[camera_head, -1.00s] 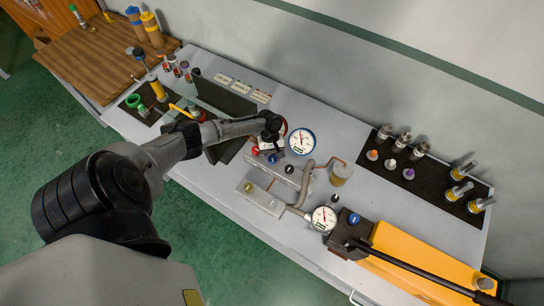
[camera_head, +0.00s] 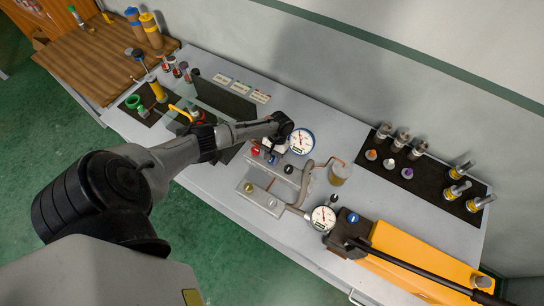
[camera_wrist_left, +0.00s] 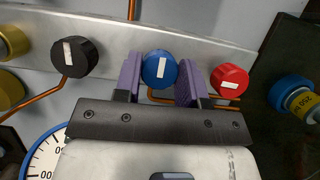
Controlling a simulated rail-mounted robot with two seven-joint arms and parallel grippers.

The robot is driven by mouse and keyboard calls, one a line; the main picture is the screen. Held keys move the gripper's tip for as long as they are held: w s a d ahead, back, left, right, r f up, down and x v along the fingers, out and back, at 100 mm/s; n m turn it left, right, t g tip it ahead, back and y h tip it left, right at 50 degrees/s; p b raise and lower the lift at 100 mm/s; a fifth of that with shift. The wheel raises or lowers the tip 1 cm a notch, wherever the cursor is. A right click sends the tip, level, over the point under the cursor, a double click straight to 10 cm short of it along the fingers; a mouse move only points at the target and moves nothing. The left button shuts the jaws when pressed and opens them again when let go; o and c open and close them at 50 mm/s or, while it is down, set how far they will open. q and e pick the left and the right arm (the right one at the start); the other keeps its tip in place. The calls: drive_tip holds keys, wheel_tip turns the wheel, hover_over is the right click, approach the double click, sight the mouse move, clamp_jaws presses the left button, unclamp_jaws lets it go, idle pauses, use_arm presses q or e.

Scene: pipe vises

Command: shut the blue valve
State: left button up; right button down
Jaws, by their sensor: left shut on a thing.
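The blue valve (camera_wrist_left: 160,69) is a round blue knob with a white mark that stands close to upright in the left wrist view. It sits on a grey metal bar (camera_wrist_left: 110,50) between a black knob (camera_wrist_left: 74,57) and a red knob (camera_wrist_left: 229,80). In the head view the blue valve (camera_head: 273,158) shows just below my left gripper (camera_head: 276,146). My left gripper's purple pads (camera_wrist_left: 158,78) lie on either side of the blue knob, shut on it. My right gripper is in neither view.
A dial gauge (camera_head: 302,141) stands close to the right of my left wrist. A second gauge (camera_head: 323,218), a bent pipe (camera_head: 304,185) and an orange-yellow unit (camera_head: 420,262) lie further right. A black mat (camera_head: 425,172) with several fittings lies at the far right.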

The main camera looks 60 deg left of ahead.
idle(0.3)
use_arm(q)
drive_tip(key=o, duration=0.9)
drive_tip(key=shift+b+v, duration=0.4)
drive_tip(key=shift+v, duration=6.5)
drive_tip(key=shift+d, duration=0.1)
drive_tip(key=shift+m, duration=0.3)
